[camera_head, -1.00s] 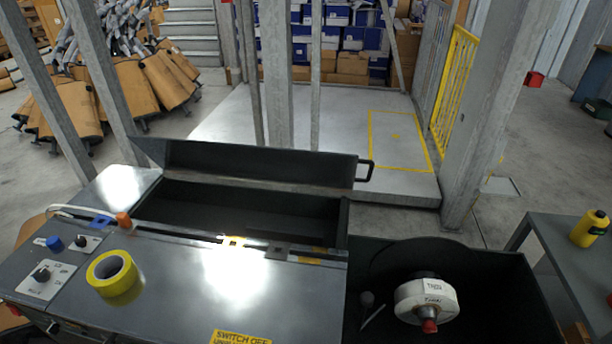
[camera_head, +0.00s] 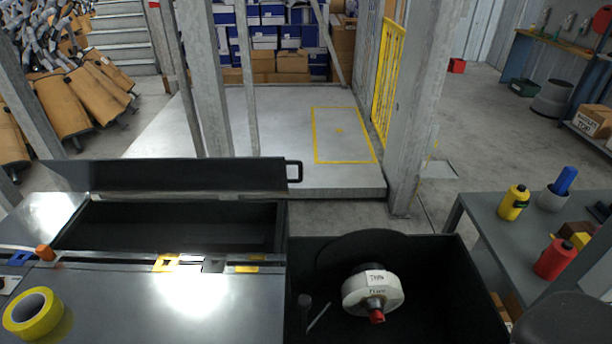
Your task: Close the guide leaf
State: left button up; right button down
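The guide leaf is most likely the long dark leaf (camera_head: 170,174) at the back of the grey machine top (camera_head: 130,310). It stands raised and tilted behind an open dark trough (camera_head: 180,225). A black loop handle (camera_head: 294,171) sticks out at its right end. Neither of my grippers is in view, and nothing is seen touching the leaf.
A yellow tape roll (camera_head: 33,314) lies on the machine top. A black bin (camera_head: 450,280) at the right holds a white wheel-like part (camera_head: 372,290). A grey table (camera_head: 490,220) with bottles stands at right. Grey posts (camera_head: 205,80) rise behind the leaf.

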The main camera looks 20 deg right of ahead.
aim_at(258, 175)
jog(key=l, duration=1.4)
